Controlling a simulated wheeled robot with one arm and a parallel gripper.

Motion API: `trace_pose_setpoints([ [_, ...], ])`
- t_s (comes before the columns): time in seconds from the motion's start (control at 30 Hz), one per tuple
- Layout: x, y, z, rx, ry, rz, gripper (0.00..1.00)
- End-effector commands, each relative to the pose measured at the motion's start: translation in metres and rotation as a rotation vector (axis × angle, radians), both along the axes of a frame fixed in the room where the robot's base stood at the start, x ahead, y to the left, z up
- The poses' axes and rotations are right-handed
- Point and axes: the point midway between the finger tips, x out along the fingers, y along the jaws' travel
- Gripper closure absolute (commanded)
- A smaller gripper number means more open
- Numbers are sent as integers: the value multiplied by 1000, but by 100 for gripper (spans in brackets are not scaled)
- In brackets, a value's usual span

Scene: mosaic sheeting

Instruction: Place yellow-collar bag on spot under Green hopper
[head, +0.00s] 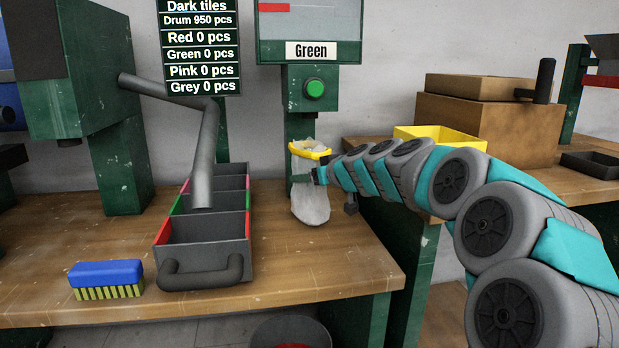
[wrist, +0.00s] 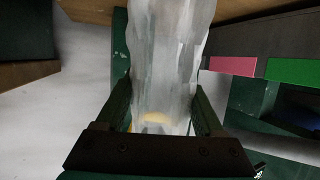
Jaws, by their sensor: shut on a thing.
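The yellow-collar bag (head: 311,208) is a pale, translucent bag with a yellow ring near its top. It hangs upright in my gripper (head: 318,176), in front of the Green hopper's column. In the wrist view the bag (wrist: 168,45) fills the middle between the fingers of my gripper (wrist: 163,100), which are shut on it; a bit of yellow shows low down. The Green hopper (head: 310,18) has a white "Green" label and a green button (head: 314,89) below. I cannot tell whether the bag's bottom touches the bench. The spot under the hopper is not discernible.
A dark compartment tray (head: 205,262) stands left of the bag, under a grey chute (head: 204,160). A blue brush (head: 106,278) lies at front left. The bench (head: 340,262) right of the tray is clear.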

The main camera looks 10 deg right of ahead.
Motion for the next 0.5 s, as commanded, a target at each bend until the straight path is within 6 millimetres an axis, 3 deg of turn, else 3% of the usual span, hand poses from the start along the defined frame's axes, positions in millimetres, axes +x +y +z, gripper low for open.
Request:
trace_pose_setpoints([
  [0.33, 0, 0, -3, -2, -2, 0, 100],
  [0.37, 0, 0, -2, -2, -2, 0, 27],
  [0.5, 0, 0, -2, -1, 0, -1, 11],
])
